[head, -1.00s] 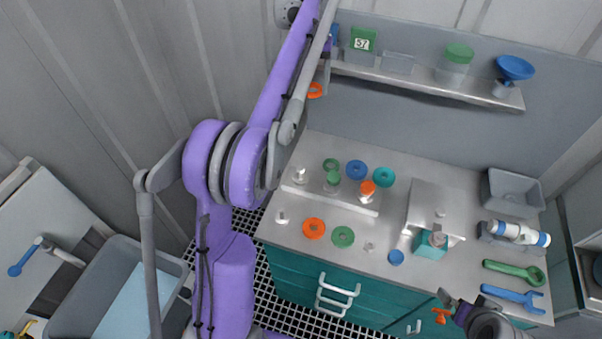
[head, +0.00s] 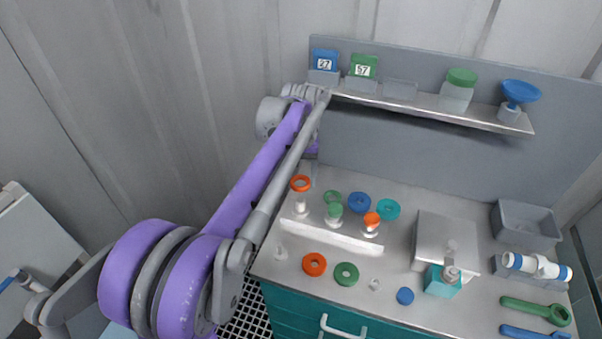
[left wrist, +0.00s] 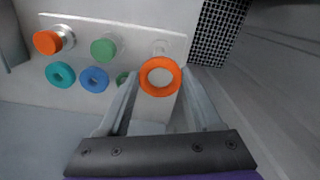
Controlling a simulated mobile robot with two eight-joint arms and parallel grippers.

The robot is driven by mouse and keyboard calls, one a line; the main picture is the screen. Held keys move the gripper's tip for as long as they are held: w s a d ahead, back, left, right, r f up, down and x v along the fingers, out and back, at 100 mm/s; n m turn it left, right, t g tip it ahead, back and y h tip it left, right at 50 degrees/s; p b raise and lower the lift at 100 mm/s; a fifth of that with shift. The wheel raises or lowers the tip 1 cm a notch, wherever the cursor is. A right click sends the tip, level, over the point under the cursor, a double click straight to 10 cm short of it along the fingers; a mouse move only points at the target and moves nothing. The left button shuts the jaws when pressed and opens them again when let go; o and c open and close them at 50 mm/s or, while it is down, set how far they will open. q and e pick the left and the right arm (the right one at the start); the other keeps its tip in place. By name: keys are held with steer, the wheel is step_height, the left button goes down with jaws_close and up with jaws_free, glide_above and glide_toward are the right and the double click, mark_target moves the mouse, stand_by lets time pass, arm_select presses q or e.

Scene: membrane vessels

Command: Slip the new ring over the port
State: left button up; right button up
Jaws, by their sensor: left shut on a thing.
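An orange ring (head: 301,183) is gripped at the tips of my left gripper (head: 308,174), which is shut on its rim. In the head view it shows just above the bare white port (head: 300,206) at the left end of the raised block (head: 330,236). In the left wrist view the ring (left wrist: 146,88) faces the camera between the fingers (left wrist: 160,78), and the port (left wrist: 160,47) shows just beyond its upper edge. The ring appears apart from the port; the exact gap is unclear. My right gripper is out of view.
The block also carries a green-topped port (head: 334,211) and an orange-topped port (head: 372,220). Green, blue (head: 359,202) and teal (head: 388,209) rings lie behind. Orange (head: 314,264) and green (head: 346,274) rings lie in front. A shelf (head: 430,108) runs above.

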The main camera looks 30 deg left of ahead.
mark_target(300, 201)
arm_select(q)
steer(key=shift+f+b, duration=2.45)
steer(key=shift+f, duration=1.4)
steer(key=shift+f+b, duration=0.5)
steer(key=shift+f, duration=0.45)
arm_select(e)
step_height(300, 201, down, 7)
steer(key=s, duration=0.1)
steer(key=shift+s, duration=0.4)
arm_select(q)
steer(key=shift+f, duration=0.15)
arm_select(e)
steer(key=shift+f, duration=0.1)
arm_select(q)
steer(key=o, duration=1.4)
step_height(300, 201, up, 11)
steer(key=shift+f+p, duration=0.1)
steer(key=shift+p, duration=0.45)
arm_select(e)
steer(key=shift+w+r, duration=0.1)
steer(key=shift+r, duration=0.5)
